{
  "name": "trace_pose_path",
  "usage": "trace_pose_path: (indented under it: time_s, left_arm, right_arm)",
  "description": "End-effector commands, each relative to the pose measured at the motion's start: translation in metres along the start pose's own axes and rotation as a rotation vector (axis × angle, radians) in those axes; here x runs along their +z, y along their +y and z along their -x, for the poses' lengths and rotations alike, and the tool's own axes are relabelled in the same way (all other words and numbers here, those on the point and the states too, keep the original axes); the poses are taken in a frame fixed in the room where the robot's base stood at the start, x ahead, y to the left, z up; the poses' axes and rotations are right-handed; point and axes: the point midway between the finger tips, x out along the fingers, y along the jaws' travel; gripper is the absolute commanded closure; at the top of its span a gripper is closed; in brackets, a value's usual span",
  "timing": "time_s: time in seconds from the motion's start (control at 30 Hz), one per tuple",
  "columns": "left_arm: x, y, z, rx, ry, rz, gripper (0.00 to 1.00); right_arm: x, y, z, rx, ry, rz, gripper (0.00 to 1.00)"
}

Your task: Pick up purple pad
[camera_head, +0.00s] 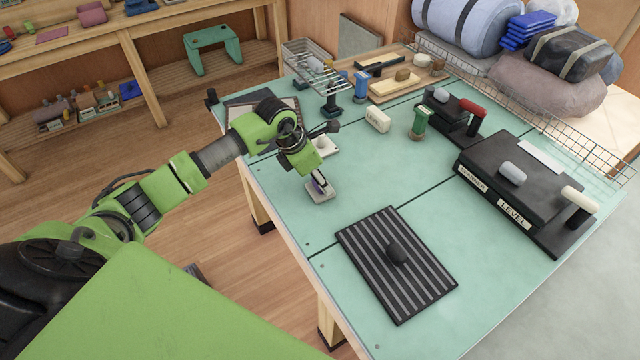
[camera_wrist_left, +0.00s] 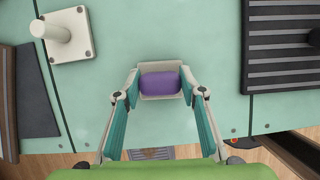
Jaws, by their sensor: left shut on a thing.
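The purple pad (camera_wrist_left: 160,82) sits between the fingertips of my left gripper (camera_wrist_left: 160,88) in the left wrist view. The left gripper is shut on it, with one finger at each short end. A small pale plate (camera_wrist_left: 160,66) shows behind the pad. In the head view the left gripper (camera_head: 320,181) points down at the table's left edge area, over the pale plate (camera_head: 321,194). Only a sliver of purple shows there. Whether the pad touches the plate cannot be told. My right gripper is not in view.
The green table (camera_head: 370,180) holds a striped black mat (camera_head: 375,260) with a dark knob (camera_head: 396,252) nearer the front. A pale plate with a peg (camera_wrist_left: 68,35) is close by. Black blocks (camera_head: 520,180) stand at the right, and a wire rack (camera_head: 312,65) at the back.

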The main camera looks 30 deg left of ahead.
Motion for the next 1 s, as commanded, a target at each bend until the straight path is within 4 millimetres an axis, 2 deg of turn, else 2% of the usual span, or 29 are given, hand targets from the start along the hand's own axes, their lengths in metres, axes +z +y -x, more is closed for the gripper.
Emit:
trace_pose_path:
  time_s: [0.23,0.4,0.7,0.8,1.0]
  left_arm:
    - [0.004,0.001,0.007,0.002,-0.002,0.000,0.84]
    - [0.013,0.001,0.028,0.004,-0.005,-0.003,0.84]
    - [0.018,0.057,0.094,0.005,-0.003,0.005,0.84]
    - [0.013,0.081,0.106,0.004,-0.002,0.006,0.84]
    - [0.009,0.114,0.128,0.002,-0.003,0.004,0.84]
  right_arm:
    - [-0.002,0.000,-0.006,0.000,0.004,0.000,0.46]
    - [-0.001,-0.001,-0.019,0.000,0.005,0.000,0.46]
    - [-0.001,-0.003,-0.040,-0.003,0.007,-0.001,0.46]
    - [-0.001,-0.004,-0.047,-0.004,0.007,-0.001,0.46]
    - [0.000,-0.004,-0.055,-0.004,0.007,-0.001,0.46]
